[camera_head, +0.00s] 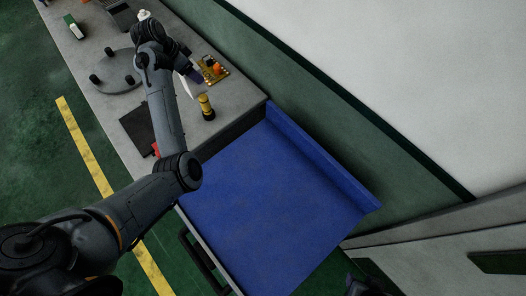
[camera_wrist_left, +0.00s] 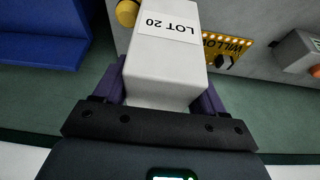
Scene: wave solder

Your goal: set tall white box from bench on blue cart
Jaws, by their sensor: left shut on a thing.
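The tall white box (camera_wrist_left: 162,70), with a "LOT 20" label, is between the purple fingers of my left gripper (camera_wrist_left: 160,95) in the left wrist view. The gripper is shut on it. In the head view my left gripper (camera_head: 193,75) is over the bench (camera_head: 225,93), and only a white sliver of the box (camera_head: 185,88) shows beside it. I cannot tell whether the box touches the bench. The blue cart (camera_head: 270,200) stands against the bench's near end, its top bare. A dark part of my right arm shows at the bottom edge; its jaws cannot be made out.
A yellow and black cylinder (camera_head: 206,107) stands between the gripper and the cart. A yellow board (camera_head: 212,69) with an orange part lies beside the gripper. A dark mat (camera_head: 138,126) and a round grey plate (camera_head: 112,72) lie on the bench. The cart has a raised blue back wall (camera_head: 325,160).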

